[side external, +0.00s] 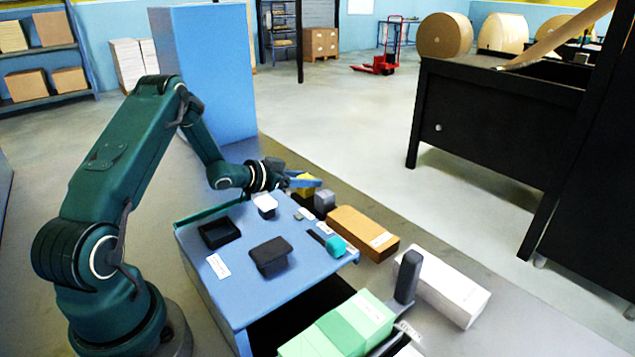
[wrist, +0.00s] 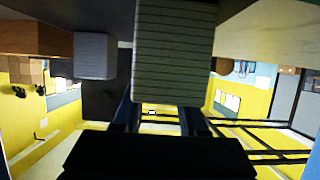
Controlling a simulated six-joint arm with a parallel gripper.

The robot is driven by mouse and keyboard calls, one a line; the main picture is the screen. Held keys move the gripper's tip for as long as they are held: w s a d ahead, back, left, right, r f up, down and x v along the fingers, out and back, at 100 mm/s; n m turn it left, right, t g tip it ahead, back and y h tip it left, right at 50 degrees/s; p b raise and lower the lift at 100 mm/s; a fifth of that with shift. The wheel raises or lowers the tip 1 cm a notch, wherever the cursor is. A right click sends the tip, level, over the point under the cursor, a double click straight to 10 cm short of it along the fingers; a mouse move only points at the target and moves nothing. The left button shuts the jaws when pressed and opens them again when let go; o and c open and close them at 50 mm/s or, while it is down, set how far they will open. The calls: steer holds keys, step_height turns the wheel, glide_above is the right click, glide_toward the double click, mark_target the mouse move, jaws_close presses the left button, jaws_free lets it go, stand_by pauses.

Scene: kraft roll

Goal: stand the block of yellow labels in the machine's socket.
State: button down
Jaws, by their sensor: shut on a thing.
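The block of yellow labels (side external: 304,181) shows in part in the side external view, at the end of my arm. In the wrist view a block with fine parallel lines (wrist: 172,50) fills the top middle, between the two fingers (wrist: 158,118), and looks grey in shade. A square black open-topped holder (side external: 204,243) stands on the bench's left part, well apart from the block. I cannot tell for sure whether it is the machine's socket.
On the blue bench (side external: 300,270) stand a dark block (side external: 270,256), a white-topped piece (side external: 265,203) and a teal piece (side external: 336,246). A grey block (side external: 324,201) is close by my gripper. A brown box (side external: 362,233) and white box (side external: 450,290) lie to the right.

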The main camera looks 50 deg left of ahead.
steer(key=shift+f, duration=0.25)
steer(key=shift+c, duration=2.2)
jaws_free()
steer(key=shift+s, duration=0.1)
